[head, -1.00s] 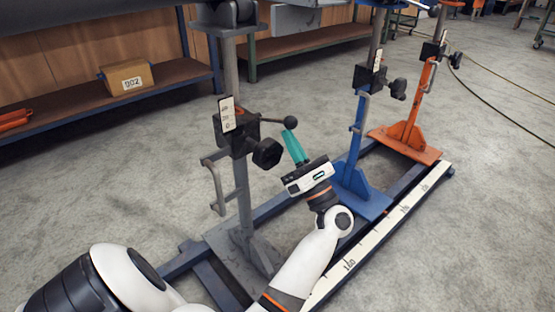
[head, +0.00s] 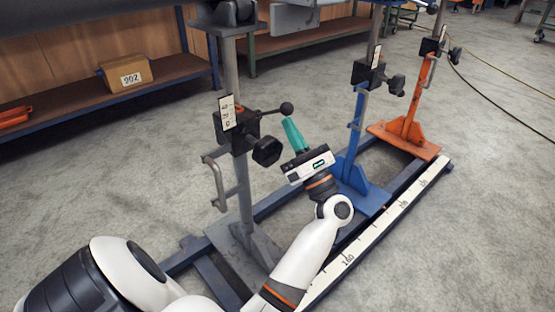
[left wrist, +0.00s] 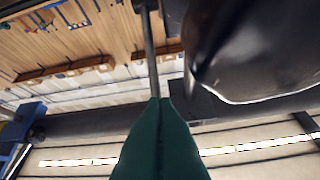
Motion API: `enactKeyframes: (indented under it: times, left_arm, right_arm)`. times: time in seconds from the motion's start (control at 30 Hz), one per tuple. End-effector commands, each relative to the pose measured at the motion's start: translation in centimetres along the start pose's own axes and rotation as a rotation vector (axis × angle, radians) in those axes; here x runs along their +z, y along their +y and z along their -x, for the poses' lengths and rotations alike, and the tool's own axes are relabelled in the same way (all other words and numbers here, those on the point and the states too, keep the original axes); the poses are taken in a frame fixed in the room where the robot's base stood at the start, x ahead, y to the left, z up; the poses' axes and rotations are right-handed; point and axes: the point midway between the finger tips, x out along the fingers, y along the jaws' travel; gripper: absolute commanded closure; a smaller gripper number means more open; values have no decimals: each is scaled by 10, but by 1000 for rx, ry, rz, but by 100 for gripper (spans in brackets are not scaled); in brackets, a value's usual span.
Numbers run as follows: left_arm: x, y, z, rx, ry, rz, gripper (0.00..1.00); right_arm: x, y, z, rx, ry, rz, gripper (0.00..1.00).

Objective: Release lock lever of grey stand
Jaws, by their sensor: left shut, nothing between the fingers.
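The grey stand (head: 243,190) has a black clamp block with a white scale label (head: 227,112). Its lock lever, a thin rod with a black ball end (head: 287,108), points right from the block and tilts slightly up. A black knob (head: 267,151) sits below the lever. My left gripper (head: 288,121) is shut and empty, its teal fingertips just below the ball; I cannot tell whether they touch. In the left wrist view the shut fingers (left wrist: 160,140) point toward a large dark rounded part (left wrist: 255,50), very close at upper right. My right gripper is out of view.
A blue stand (head: 360,130) and an orange stand (head: 413,110) stand to the right on the same dark blue floor frame. A white scale strip (head: 385,228) runs along the frame. A pipe lies overhead. A shelf with a cardboard box (head: 128,76) is behind. Open floor lies around.

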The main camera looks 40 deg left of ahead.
Motion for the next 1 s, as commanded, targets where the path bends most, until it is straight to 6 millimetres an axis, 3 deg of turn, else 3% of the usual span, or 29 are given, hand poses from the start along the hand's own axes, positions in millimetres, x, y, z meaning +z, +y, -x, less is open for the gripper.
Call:
enactKeyframes:
  times: [0.03,0.17,0.27,0.7,1.0]
  left_arm:
    - [-8,-4,-11,-21,14,8,100]
    - [-8,-4,-6,-20,13,6,100]
    - [-8,-3,8,-16,11,6,100]
    - [-1,2,102,2,2,-1,100]
    - [0,2,122,4,0,-2,100]
  right_arm:
    - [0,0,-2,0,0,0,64]
    - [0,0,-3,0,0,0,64]
    - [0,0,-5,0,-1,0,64]
    - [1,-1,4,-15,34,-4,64]
    - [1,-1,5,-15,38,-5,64]
